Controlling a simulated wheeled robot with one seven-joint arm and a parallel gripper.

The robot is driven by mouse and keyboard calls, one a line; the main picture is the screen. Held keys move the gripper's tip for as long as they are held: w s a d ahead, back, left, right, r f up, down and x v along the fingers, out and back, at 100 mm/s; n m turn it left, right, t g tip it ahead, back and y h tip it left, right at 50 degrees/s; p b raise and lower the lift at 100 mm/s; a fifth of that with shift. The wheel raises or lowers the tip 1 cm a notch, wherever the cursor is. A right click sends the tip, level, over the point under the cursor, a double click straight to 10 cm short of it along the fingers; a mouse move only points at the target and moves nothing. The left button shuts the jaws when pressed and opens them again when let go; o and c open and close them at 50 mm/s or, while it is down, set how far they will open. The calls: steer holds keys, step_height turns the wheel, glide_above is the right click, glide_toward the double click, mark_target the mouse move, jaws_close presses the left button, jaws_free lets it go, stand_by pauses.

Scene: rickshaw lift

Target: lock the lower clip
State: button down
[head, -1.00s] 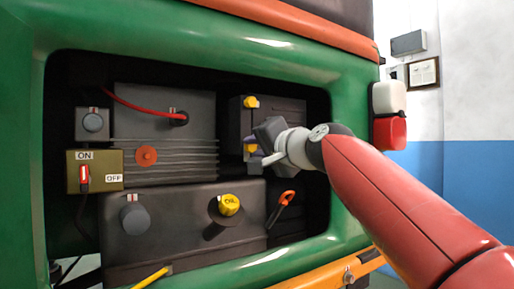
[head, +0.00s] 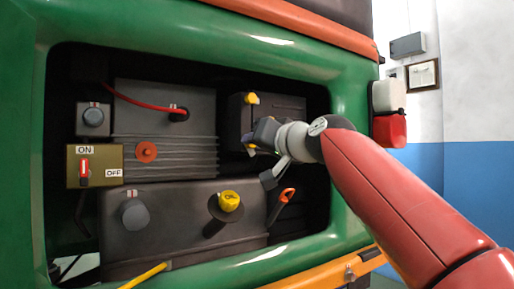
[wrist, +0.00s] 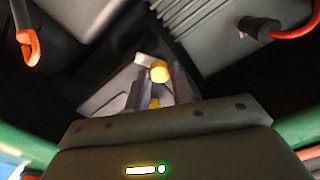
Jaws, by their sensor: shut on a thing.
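The dark box (head: 285,108) at the right of the engine bay carries a yellow upper clip (head: 252,98) on its left face. The yellow lower clip (head: 250,148) is below it, mostly hidden by my gripper (head: 248,142) in the head view. In the wrist view, my gripper (wrist: 160,75) has its fingers on either side of the lower clip's yellow knob (wrist: 159,71) and is shut on it. Another yellow part shows between the fingers, closer to the gripper body. Whether the clip is latched cannot be told.
A yellow oil cap (head: 229,201) and an orange-handled dipstick (head: 287,195) sit below the gripper. An ON/OFF switch box (head: 95,166) and a red cable (head: 140,105) are to the left. The green bay frame (head: 347,120) borders the opening close to my arm.

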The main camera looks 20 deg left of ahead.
steer(key=n+b, duration=0.2)
steer(key=n, duration=0.9)
steer(key=shift+n, duration=0.3)
stand_by(0.4)
steer(key=c, duration=1.2)
jaws_free()
